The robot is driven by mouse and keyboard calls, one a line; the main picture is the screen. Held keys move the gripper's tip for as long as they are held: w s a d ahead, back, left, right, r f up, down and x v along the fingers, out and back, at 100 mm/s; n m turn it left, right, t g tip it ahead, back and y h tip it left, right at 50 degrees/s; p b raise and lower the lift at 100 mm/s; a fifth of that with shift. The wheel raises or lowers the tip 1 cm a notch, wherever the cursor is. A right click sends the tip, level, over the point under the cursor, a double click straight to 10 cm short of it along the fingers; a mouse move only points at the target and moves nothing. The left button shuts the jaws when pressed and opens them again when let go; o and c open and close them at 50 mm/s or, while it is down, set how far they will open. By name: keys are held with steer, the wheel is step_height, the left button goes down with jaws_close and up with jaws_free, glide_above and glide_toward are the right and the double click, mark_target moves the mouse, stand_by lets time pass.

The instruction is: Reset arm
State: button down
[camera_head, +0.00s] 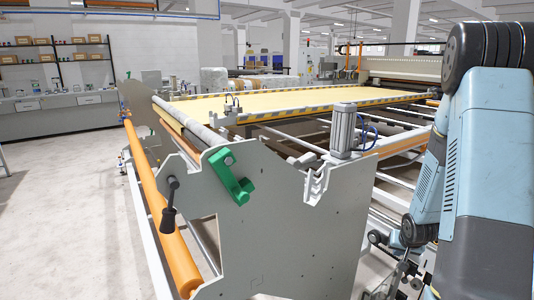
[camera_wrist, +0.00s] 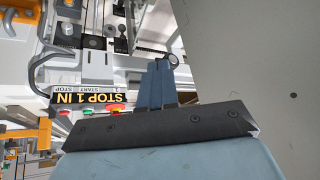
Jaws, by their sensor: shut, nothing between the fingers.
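My arm (camera_head: 488,150), light blue with black joints, is folded along the right side of the head view. Its lower end reaches down beside the machine frame, and the fingertips cannot be made out there. In the wrist view my gripper (camera_wrist: 158,80) shows as two narrow blue-grey fingers side by side, rising from a dark bar. The fingers are together and hold nothing. Beyond them is a control panel with a black and yellow label (camera_wrist: 88,98) reading "STOP 1 IN", a red button (camera_wrist: 117,108) and a green button (camera_wrist: 88,112).
A grey end plate (camera_head: 265,205) with a green lever (camera_head: 231,178) and a black-knobbed handle (camera_head: 170,205) stands in front. The yellow quilting bed (camera_head: 300,101) stretches behind. Open floor (camera_head: 70,220) lies left. A plain grey panel (camera_wrist: 260,60) fills the wrist view's right.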

steer(key=s+a+r+n, duration=0.1)
steer(key=s+a+r, duration=0.15)
steer(key=r, duration=0.45)
steer(key=s+a+r, duration=0.2)
steer(key=a+r, duration=0.2)
steer(key=r, duration=0.4)
steer(key=s+a+r+n, duration=0.1)
steer(key=s+a+r, duration=0.15)
steer(key=r, duration=0.45)
steer(key=s+a+r+n, duration=0.1)
steer(key=s+a+r, duration=0.4)
steer(key=s, duration=0.4)
steer(key=s+a+r+n+y, duration=0.1)
steer(key=s+a+r, duration=0.5)
steer(key=s, duration=0.3)
steer(key=shift+s+r+g+y, duration=0.2)
steer(key=shift+r+g+y, duration=0.1)
steer(key=shift+r, duration=0.35)
steer(key=shift+s+a, duration=0.1)
